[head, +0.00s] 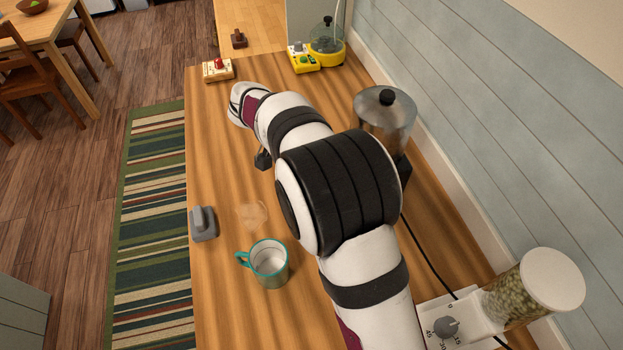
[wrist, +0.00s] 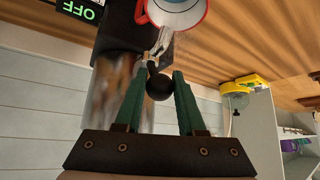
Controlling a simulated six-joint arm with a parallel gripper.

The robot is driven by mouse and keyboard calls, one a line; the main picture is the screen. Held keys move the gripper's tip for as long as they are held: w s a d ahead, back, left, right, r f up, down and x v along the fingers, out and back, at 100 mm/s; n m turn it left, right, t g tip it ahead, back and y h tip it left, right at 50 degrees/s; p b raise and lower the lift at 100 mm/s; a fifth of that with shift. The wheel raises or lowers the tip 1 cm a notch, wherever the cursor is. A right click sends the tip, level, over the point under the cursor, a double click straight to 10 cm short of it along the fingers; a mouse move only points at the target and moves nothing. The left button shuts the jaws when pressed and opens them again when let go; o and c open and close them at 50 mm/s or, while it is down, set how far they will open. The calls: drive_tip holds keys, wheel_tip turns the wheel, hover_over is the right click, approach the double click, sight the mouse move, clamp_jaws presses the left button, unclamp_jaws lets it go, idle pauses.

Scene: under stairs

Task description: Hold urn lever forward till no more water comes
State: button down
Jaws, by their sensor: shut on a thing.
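The steel urn (head: 372,122) with a black lid knob stands by the wall in the head view, partly behind my arm. In the wrist view its shiny body (wrist: 112,95) is at the left. My gripper (wrist: 159,85) is shut on the lever's black ball knob (wrist: 159,88), which sits between its green fingers. A red-rimmed white cup (wrist: 201,14) shows at the top of the wrist view, beside the tap. Pale streaks, apparently water, run between tap and cup. My arm hides the lever, tap and this cup in the head view.
A teal-rimmed mug (head: 271,275) stands on the counter, with a clear wet-looking patch (head: 251,215) and a grey block (head: 203,224) nearby. A red-button box (head: 217,72) and yellow device (head: 326,48) are at the far end. A jar (head: 530,292) is front right.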

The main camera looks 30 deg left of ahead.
drive_tip(key=shift+w+d+r, duration=0.4)
drive_tip(key=shift+w+d, duration=0.1)
drive_tip(key=shift+w, duration=0.05)
drive_tip(key=shift+w+d+r, duration=0.1)
drive_tip(key=shift+w+d, duration=0.45)
drive_tip(key=shift+d, duration=0.1)
unclamp_jaws()
drive_tip(key=w+v, duration=0.1)
drive_tip(key=v, duration=0.6)
drive_tip(key=shift+s+r, duration=0.25)
drive_tip(key=shift+r, duration=0.35)
